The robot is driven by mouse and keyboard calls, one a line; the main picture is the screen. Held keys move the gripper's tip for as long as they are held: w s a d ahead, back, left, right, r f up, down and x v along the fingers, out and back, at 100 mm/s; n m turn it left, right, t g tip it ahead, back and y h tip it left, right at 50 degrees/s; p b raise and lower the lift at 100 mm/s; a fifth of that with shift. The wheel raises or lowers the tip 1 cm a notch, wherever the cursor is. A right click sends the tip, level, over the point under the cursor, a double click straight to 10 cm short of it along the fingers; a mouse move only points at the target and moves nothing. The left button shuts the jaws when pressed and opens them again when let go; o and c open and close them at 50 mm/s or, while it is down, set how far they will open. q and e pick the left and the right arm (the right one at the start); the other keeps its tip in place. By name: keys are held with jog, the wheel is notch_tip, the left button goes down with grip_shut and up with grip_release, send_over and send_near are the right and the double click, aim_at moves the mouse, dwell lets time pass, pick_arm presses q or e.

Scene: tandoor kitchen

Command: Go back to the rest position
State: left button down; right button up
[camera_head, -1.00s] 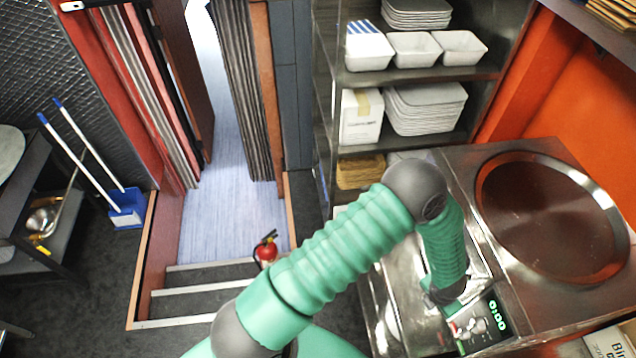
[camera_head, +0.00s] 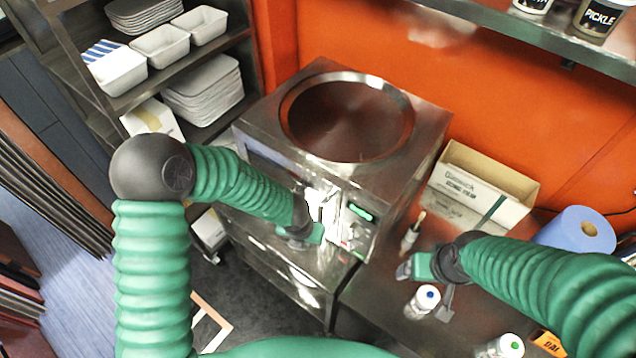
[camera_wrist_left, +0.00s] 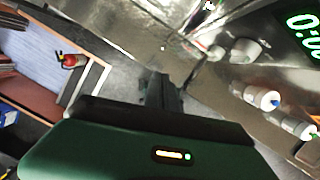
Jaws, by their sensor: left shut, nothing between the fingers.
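My left arm comes in from the left in the head view. Its gripper (camera_head: 303,236) hangs in front of the steel tandoor oven (camera_head: 262,118), beside the lit control panel (camera_head: 360,212). In the left wrist view the dark fingers (camera_wrist_left: 162,92) are together with nothing between them. My right arm comes in from the right. Its gripper (camera_head: 408,270) is over the counter, close to a white bottle with a blue cap (camera_head: 422,301). Its fingers are too small and partly hidden to read.
A cardboard box (camera_head: 470,190) and a blue paper roll (camera_head: 575,236) stand right of the oven. Another bottle (camera_head: 507,346) is at the counter's front. A steel shelf holds white containers (camera_head: 160,46) at left.

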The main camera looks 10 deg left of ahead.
pick_arm(q)
jog(key=s+a+f+m+b, duration=0.2)
jog(key=m+b, duration=0.4)
jog(key=m, duration=0.5)
jog(key=s+a+f+m+b, duration=0.2)
jog(key=s+a+m+b, duration=0.3)
jog(key=m, duration=0.6)
jog(key=s+a+f+m+b, duration=0.3)
jog(key=s+m+b, duration=0.3)
jog(key=m+b, duration=0.3)
jog(key=a+m, duration=0.1)
jog(key=m, duration=0.2)
jog(key=shift+a, duration=0.25)
jog(key=shift+f, duration=0.1)
jog(key=shift+d, duration=0.3)
jog(key=shift+a, duration=0.2)
jog(key=shift+d, duration=0.1)
